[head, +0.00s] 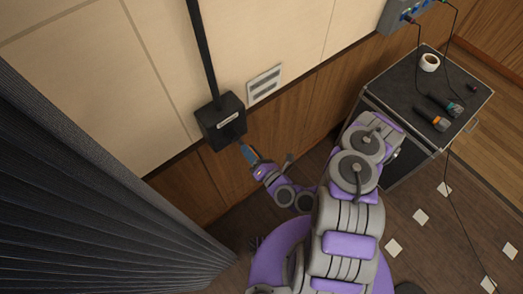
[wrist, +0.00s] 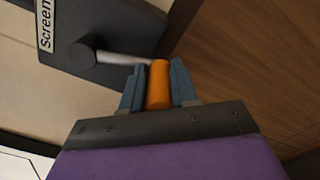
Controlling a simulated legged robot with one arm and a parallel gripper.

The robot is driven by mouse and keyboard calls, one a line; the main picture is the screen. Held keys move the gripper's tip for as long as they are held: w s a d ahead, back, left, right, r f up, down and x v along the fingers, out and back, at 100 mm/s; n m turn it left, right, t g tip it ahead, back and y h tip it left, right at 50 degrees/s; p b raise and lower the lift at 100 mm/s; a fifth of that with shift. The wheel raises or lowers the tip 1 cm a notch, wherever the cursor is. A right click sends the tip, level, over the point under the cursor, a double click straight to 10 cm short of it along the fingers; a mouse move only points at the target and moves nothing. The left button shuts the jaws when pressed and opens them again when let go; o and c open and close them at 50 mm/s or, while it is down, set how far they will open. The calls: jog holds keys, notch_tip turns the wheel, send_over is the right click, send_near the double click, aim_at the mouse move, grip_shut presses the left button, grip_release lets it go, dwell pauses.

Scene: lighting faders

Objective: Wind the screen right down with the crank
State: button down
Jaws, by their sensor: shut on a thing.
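The crank's black box (head: 220,121) is on the wall at the foot of a long dark pole or tube; its label reads "Screen" in the wrist view (wrist: 105,25). A metal crank arm (wrist: 125,60) runs from a round dark hub (wrist: 84,52) to an orange handle (wrist: 158,85). My gripper (wrist: 158,86) is shut on the orange handle, with one blue finger on each side. In the head view my gripper (head: 247,153) is just below and right of the box; the handle is hard to make out there. The screen itself cannot be identified in view.
A dark pleated curtain (head: 90,200) hangs at left. A black-topped case (head: 425,100) at right carries a tape roll (head: 429,62) and torch-like items (head: 440,123). A vent plate (head: 265,84) is on the wall beside the box. White squares lie on the floor.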

jog(key=shift+a+r, duration=0.2)
jog(key=shift+r, duration=0.05)
dwell(0.4)
